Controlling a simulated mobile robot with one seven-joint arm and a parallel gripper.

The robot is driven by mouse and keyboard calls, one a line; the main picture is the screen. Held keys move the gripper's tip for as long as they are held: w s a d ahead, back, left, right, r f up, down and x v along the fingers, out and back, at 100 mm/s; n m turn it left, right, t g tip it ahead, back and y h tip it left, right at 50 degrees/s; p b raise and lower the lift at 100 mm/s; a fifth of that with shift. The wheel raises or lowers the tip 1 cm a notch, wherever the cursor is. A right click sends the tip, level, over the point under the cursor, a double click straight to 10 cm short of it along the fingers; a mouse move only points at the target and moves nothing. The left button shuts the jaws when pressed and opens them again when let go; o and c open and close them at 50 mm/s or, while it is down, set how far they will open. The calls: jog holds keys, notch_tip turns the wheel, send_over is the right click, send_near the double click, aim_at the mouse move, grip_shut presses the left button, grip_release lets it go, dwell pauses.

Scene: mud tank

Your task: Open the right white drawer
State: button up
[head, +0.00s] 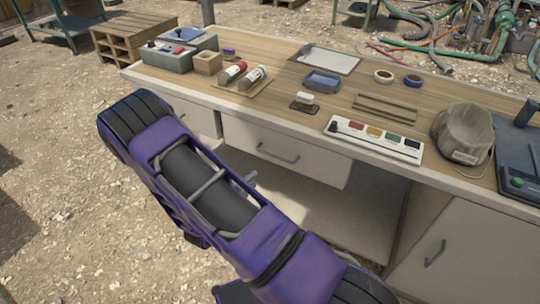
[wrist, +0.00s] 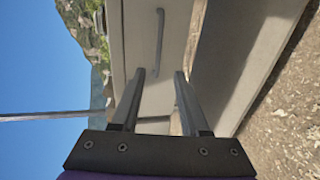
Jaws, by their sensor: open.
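The right white drawer (head: 315,165) sits under the front edge of the bench top and looks shut. Its grey bar handle (head: 278,154) is in plain view. A left drawer front (head: 197,116) is partly hidden behind my purple arm. In the wrist view a pale drawer front (wrist: 152,88) fills the middle, turned on its side, with its bar handle (wrist: 159,40) beyond the fingertips. My gripper (wrist: 159,74) is open and empty. It faces the front, and the handle lies roughly in line with the gap between the fingers, apart from them.
The bench top (head: 290,97) holds bottles, tape rings, a colour strip (head: 375,139) and a cap-like mask (head: 464,132). Below the drawer is an open bay. A cupboard door (head: 460,250) with a handle stands to the right. Gravel ground lies open at left.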

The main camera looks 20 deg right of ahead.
aim_at(275, 157)
jog(key=b+x, duration=0.1)
jog(key=x, duration=1.6)
jog(key=shift+d+r, duration=0.1)
jog(key=shift+r, duration=0.05)
grip_shut()
dwell(0.7)
